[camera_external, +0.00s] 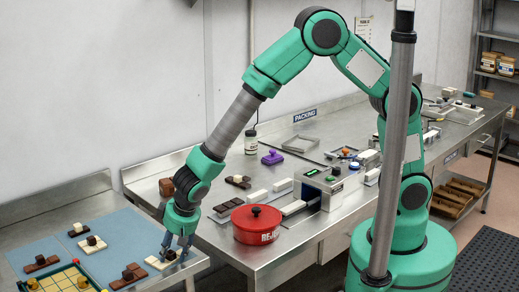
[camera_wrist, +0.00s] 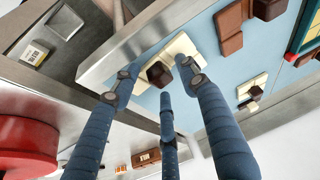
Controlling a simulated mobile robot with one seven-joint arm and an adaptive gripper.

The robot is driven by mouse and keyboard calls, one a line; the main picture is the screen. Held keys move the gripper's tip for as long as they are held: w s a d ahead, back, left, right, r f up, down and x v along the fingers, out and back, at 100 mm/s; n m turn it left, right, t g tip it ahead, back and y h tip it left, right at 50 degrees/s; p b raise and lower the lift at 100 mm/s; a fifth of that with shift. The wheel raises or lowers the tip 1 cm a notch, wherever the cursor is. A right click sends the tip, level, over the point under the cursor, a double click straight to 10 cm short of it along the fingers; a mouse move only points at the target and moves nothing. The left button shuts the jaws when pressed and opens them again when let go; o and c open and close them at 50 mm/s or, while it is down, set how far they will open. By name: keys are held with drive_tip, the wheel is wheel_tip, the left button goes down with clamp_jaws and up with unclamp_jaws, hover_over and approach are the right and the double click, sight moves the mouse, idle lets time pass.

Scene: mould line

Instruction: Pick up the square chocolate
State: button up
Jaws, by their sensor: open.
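My gripper (camera_external: 178,242) reaches down over the near left worktop, at the right edge of a blue mat (camera_external: 134,235). In the wrist view my gripper (camera_wrist: 160,85) has its blue fingers spread apart. Between and beyond the fingertips is a dark brown chocolate (camera_wrist: 159,74) on a cream bar (camera_wrist: 185,45). The dark piece looks roughly square, though its exact shape is hard to tell. The fingers are around it in the picture; I cannot tell whether any touches. In the outside view the dark chocolate (camera_external: 170,254) sits just below the fingers, on the cream bar (camera_external: 160,261).
Other brown and cream bars topped with small pieces, such as a brown bar (camera_external: 129,276), lie on the mat. A red lidded pot (camera_external: 257,224) stands on the neighbouring steel bench (camera_external: 290,255).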

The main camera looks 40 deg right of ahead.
sight(172, 253)
drive_tip(key=shift+c, duration=0.5)
clamp_jaws()
drive_tip(key=shift+r, duration=0.4)
wheel_tip(172, 253, up, 3)
drive_tip(key=shift+r+p, duration=0.1)
drive_tip(key=shift+p, duration=0.3)
drive_tip(key=s+d+r, duration=0.1)
drive_tip(key=s+d, duration=1)
drive_tip(key=shift+s+d+b, duration=0.15)
drive_tip(key=shift+d+b, duration=0.05)
drive_tip(key=shift+b, duration=0.2)
